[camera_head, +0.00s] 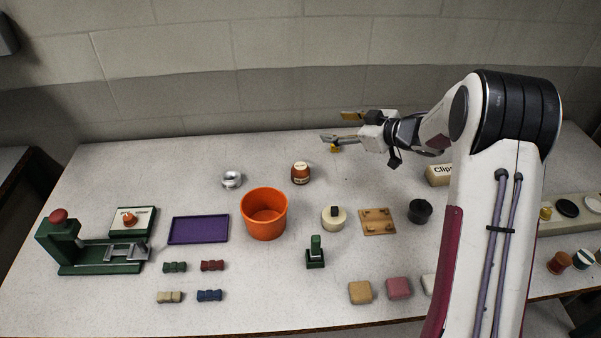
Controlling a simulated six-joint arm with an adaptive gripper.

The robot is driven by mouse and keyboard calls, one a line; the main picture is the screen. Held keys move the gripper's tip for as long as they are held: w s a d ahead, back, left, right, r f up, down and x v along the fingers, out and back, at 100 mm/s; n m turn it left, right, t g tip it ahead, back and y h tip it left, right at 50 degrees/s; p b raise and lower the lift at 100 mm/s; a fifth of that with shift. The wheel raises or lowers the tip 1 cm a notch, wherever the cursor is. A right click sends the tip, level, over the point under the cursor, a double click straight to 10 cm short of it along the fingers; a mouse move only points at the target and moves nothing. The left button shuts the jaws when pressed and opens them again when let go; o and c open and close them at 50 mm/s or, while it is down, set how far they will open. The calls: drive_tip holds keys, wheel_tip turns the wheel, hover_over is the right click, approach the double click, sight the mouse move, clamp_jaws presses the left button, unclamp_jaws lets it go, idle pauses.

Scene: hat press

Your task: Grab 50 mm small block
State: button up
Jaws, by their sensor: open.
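My gripper (335,127) is open over the back of the table, its fingers pointing left. Nothing shows held between them. No size marking is readable, so I cannot tell which block is the 50 mm one. A tan block (360,292), a pink block (399,288) and a white block (429,284) lie at the front, the white one partly hidden by my arm. Smaller notched pieces lie left of them: green (174,267), red (212,265), beige (170,297) and blue (209,295). My gripper is well behind all of these.
An orange bucket (264,224), a purple tray (199,229) and a green press (99,258) stand at centre and left. A brown jar (300,172), round cream object (333,216), wooden board (378,221) and green stamp (315,253) are nearby. My arm hides part of the right side.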

sight(308, 170)
drive_tip(key=s+a+f+g+y, duration=0.1)
drive_tip(key=f, duration=0.2)
drive_tip(key=s+f+n+g+y, duration=0.1)
drive_tip(key=s+f, duration=0.1)
drive_tip(key=f, duration=0.1)
drive_tip(key=s+a+f+g+y, duration=0.1)
drive_tip(key=f, duration=0.2)
drive_tip(key=shift+s+a+f+n+g+y, duration=0.2)
drive_tip(key=shift+a+f+n+g+y, duration=0.15)
drive_tip(key=shift+n+g+y, duration=0.05)
drive_tip(key=shift+s+a+f, duration=0.1)
drive_tip(key=shift+s+f, duration=0.3)
drive_tip(key=shift+x, duration=1.35)
drive_tip(key=shift+a, duration=0.1)
drive_tip(key=shift+a+r+x, duration=0.1)
drive_tip(key=shift+x, duration=1.15)
drive_tip(key=shift+a+r+x, duration=0.1)
drive_tip(key=shift+r+x, duration=0.05)
drive_tip(key=shift+x, duration=1.05)
drive_tip(key=shift+s, duration=0.15)
